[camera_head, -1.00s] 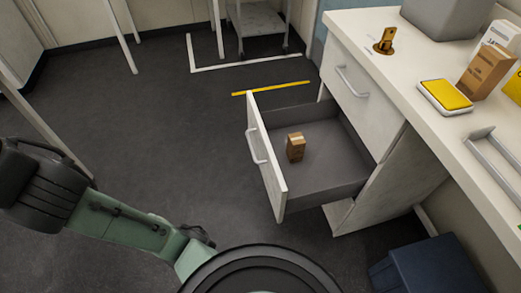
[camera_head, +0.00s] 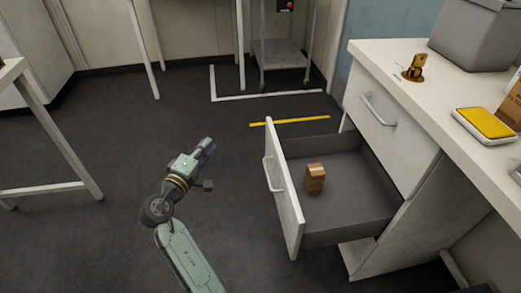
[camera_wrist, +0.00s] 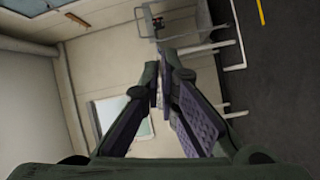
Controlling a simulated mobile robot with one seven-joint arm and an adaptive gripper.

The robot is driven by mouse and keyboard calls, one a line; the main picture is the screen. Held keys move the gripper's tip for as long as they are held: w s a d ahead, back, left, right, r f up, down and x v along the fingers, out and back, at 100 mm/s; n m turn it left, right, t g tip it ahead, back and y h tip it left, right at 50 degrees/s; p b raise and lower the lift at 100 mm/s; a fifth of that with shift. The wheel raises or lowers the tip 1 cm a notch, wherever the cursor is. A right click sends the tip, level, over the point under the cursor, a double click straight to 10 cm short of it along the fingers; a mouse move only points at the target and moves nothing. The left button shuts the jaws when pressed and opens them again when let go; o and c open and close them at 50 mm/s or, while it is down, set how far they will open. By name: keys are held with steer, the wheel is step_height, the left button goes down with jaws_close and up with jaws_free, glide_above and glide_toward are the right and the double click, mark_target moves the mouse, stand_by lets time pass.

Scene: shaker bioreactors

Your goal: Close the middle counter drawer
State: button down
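The pulled-out drawer (camera_head: 284,190) of the white counter (camera_head: 430,225) sits below a shut upper drawer (camera_head: 392,125). Its white front stands well away from the counter, with a bar handle (camera_head: 274,176) on its outer face. A small brown box (camera_head: 315,179) stands inside on the grey floor. My gripper (camera_head: 208,146) is in the air to the left of the drawer front, apart from it. In the wrist view its fingertips (camera_wrist: 159,66) come almost together, with nothing seen between them. The drawer does not show in the wrist view.
The counter top holds a yellow-topped device (camera_head: 486,123), a brass-coloured piece (camera_head: 413,68) and a grey bin (camera_head: 475,32). A white table (camera_head: 50,190) stands at left and a cart (camera_head: 280,52) at the back. The dark floor (camera_head: 110,130) left of the drawer is clear.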

steer(key=s+d+f+g+h, duration=0.1)
steer(key=d+f+g+h, duration=0.1)
steer(key=d+f+h, duration=0.35)
steer(key=y+b, duration=0.1)
steer(key=b, duration=0.1)
glide_toward(271, 135)
steer(key=w+a, duration=0.2)
steer(key=shift+w+d+p, duration=0.15)
steer(key=shift+w+d, duration=0.15)
steer(key=shift+d, duration=0.45)
steer(key=shift+w+d+p, duration=0.15)
steer(key=shift+w+d, duration=0.15)
steer(key=shift+d, duration=0.45)
steer(key=shift+w+d+p, duration=0.15)
steer(key=shift+w+d, duration=0.15)
steer(key=shift+d, duration=0.45)
